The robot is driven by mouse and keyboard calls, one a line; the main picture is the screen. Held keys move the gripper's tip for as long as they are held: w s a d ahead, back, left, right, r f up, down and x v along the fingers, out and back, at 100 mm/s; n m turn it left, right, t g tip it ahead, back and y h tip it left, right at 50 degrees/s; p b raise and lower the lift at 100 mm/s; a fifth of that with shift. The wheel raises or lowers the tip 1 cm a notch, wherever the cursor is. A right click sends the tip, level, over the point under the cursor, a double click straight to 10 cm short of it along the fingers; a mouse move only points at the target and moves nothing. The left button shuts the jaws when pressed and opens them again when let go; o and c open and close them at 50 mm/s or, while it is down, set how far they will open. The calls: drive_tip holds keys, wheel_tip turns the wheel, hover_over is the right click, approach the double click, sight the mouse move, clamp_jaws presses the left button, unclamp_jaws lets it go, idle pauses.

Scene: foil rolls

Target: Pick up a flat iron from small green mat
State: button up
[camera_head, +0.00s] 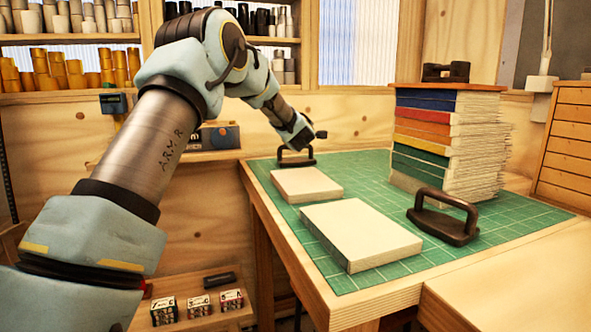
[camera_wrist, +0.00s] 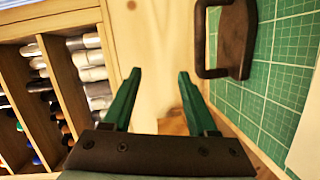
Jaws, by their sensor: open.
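A dark flat iron (camera_head: 296,161) with an upright handle stands at the back left corner of the green gridded mat (camera_head: 345,285). In the wrist view this flat iron (camera_wrist: 234,42) is at the upper right, on the mat (camera_wrist: 252,103). A second flat iron (camera_head: 445,222) stands at the mat's right front, and a third (camera_head: 446,72) is on top of the book stack. My gripper (camera_wrist: 159,80) is open and empty, its green fingers apart. In the head view it is just above and beside the back left iron, with its fingers hardly visible. The wrist view shows it left of that iron, over bare wood.
Two pale blocks, a smaller one (camera_head: 307,184) and a larger one (camera_head: 361,235), lie on the mat. A tall stack of books (camera_head: 447,130) stands at the back right. Shelves with rolls (camera_wrist: 86,65) are left in the wrist view. Small boxes (camera_head: 199,306) sit on a low shelf.

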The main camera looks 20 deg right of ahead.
drive_tip(key=d+f+n, duration=0.1)
drive_tip(key=f, duration=0.1)
drive_tip(key=d+f+n+t, duration=0.1)
drive_tip(key=f, duration=0.2)
drive_tip(key=d+f+n+y+p, duration=0.1)
drive_tip(key=f, duration=0.1)
drive_tip(key=shift+w+f, duration=0.1)
drive_tip(key=shift+f, duration=0.25)
drive_tip(key=shift+w+d+r, duration=0.1)
drive_tip(key=shift+w+d, duration=0.05)
drive_tip(key=shift+w, duration=0.65)
drive_tip(key=shift+p+x, duration=1.15)
drive_tip(key=shift+x, duration=1.8)
clamp_jaws()
